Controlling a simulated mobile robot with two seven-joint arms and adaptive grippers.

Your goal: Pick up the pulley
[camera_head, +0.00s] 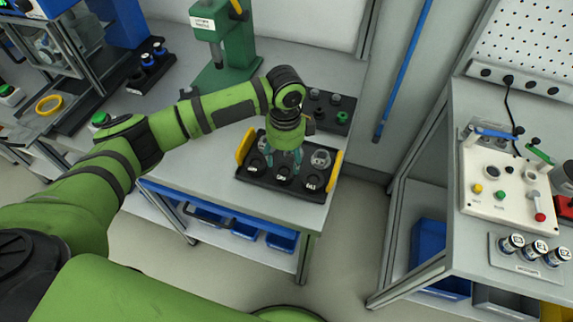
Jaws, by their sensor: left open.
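A black tray (243,176) with yellow handles stands at the front right corner of the grey bench. My left gripper (283,163) points down over the middle of this tray, open, with its fingers spread. A silver-grey part (320,158) sits in the tray just right of the gripper. Another light part shows partly on the left side, behind the gripper. I cannot tell for sure which part is the pulley. The gripper and wrist hide the tray's middle, so I cannot see whether anything stands between the fingers. My right gripper is not in view.
A second dark tray (328,124) with several small parts lies behind. A green press (232,42) stands at the back left. A control panel (506,187) is on the right bench. An open floor gap separates the benches.

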